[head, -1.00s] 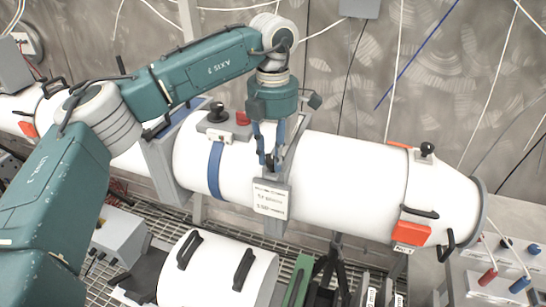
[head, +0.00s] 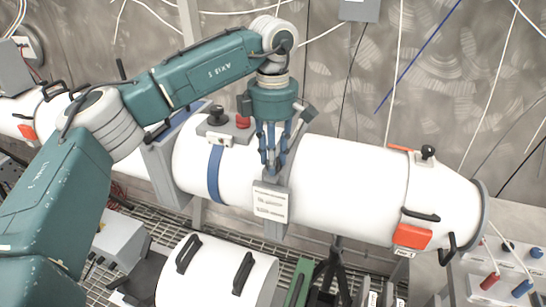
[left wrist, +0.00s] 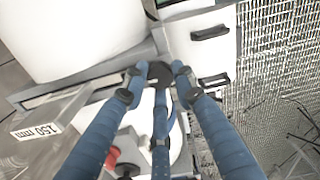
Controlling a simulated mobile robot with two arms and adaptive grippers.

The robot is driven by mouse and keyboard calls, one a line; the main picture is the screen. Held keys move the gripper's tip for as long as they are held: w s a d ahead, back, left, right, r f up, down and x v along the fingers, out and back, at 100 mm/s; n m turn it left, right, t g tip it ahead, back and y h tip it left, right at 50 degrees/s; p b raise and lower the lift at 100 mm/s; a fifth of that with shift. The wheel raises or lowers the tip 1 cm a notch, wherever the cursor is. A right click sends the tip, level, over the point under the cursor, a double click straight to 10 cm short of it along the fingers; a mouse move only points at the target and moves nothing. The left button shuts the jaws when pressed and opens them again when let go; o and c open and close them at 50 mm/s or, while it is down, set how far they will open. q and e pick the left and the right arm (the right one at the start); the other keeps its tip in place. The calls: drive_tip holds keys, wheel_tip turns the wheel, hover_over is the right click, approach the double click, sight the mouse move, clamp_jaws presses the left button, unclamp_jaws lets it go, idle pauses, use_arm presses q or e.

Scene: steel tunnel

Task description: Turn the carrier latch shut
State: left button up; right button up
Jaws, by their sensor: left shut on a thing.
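The carrier is a long white cylinder (head: 340,185) lying across the middle of the head view, with a grey clamp band (head: 274,228) around it. My left gripper (head: 273,163) reaches down from above to the top of this band. Its blue fingers are closed around the dark latch knob, which shows between the fingertips in the left wrist view (left wrist: 160,73). In the head view the fingers mostly hide the knob, so I cannot tell the latch's angle. A pale label plate (head: 270,201) sits on the band below the fingers. My right gripper is not in view.
A red button (head: 243,122) and a black knob (head: 216,114) sit on the cylinder left of my gripper. Another black knob (head: 428,152) and an orange block (head: 411,236) are at its right end. A smaller white cylinder (head: 215,272) lies in front, above grating.

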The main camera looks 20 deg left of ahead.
use_arm(q)
drive_tip(key=shift+r, duration=0.1)
drive_tip(key=o, duration=1.2)
drive_tip(key=shift+c, duration=0.2)
wheel_tip(320, 180, up, 12)
